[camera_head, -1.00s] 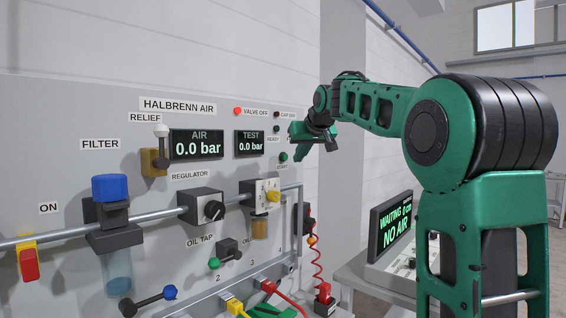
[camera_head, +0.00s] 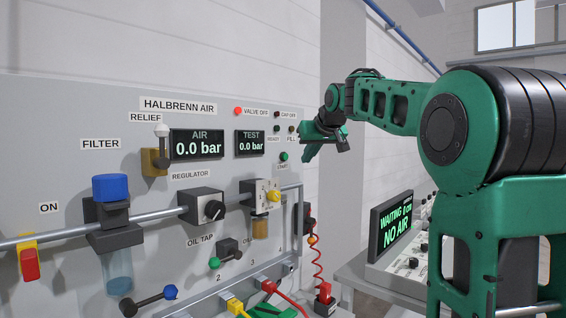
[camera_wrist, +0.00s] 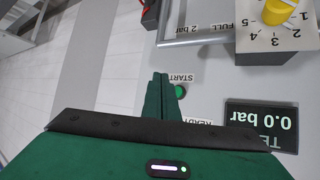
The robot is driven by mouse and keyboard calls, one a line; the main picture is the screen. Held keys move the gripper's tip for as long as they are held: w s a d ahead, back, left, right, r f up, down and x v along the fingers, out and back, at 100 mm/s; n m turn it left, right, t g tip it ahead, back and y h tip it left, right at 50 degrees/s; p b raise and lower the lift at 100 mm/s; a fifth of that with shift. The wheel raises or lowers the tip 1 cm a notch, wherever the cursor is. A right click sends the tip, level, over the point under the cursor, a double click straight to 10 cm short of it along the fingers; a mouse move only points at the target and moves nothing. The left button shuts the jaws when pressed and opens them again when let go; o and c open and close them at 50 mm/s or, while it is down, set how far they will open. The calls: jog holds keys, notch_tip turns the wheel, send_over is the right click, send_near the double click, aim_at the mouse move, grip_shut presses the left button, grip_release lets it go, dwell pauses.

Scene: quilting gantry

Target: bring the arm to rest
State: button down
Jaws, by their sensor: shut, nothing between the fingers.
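My gripper (camera_head: 306,155) is green and dark, at the end of my green arm, in front of the right edge of the grey air panel (camera_head: 60,130). Its fingers are shut and empty, and point down and left in the head view. In the wrist view my gripper (camera_wrist: 160,78) covers the lower middle, with the green START button (camera_wrist: 180,91) just beside its fingertips. In the head view the START button (camera_head: 283,156) is left of the fingers. I cannot tell whether they touch the panel.
The AIR display (camera_head: 197,144) and TEST display (camera_head: 249,143) read 0.0 bar. A red VALVE OFF lamp (camera_head: 238,111) is lit. A console screen (camera_head: 391,226) reads WAITING and NO AIR at right. A rail (camera_head: 150,223) with a blue-capped filter (camera_head: 110,187) runs along the panel.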

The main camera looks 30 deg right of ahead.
jog(key=s+a+f+m+g, duration=0.1)
jog(key=s+a+f+g, duration=0.1)
jog(key=s+f, duration=1)
jog(key=s+a+f+m+g+y, duration=0.1)
jog(key=s+f+g, duration=0.4)
jog(key=s+f, duration=0.8)
jog(key=s+a+f+m+g+y, duration=0.1)
jog(key=s+a+f, duration=0.4)
jog(key=s+f, duration=0.8)
jog(key=s+m+g, duration=0.1)
jog(key=s+g, duration=0.1)
jog(key=s, duration=0.4)
jog(key=shift+s+g, duration=0.15)
jog(key=shift+g, duration=0.15)
jog(key=shift+a+f, duration=0.1)
